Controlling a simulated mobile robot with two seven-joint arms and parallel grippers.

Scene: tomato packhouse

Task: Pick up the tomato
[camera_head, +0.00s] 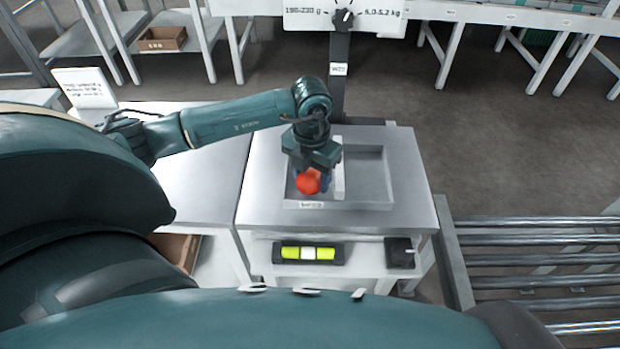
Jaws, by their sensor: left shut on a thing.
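The red tomato (307,182) is between the fingers of my left gripper (313,178), over the left part of a shallow grey tray (375,203). My left gripper is shut on the tomato, and its fingers partly hide it. I cannot tell whether the tomato touches the tray's floor. The tray lies on a metal-topped stand and has a pale divider (352,180) near its middle. The part of the tray right of the divider is empty. My right gripper is not in view.
A dial post (340,70) rises behind the tray. The metal table (205,185) left of the stand is mostly clear, with a written sign (84,88) at its back. A yellow-green level-like item (308,253) and a dark box (399,251) sit below. A roller conveyor (540,255) is right.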

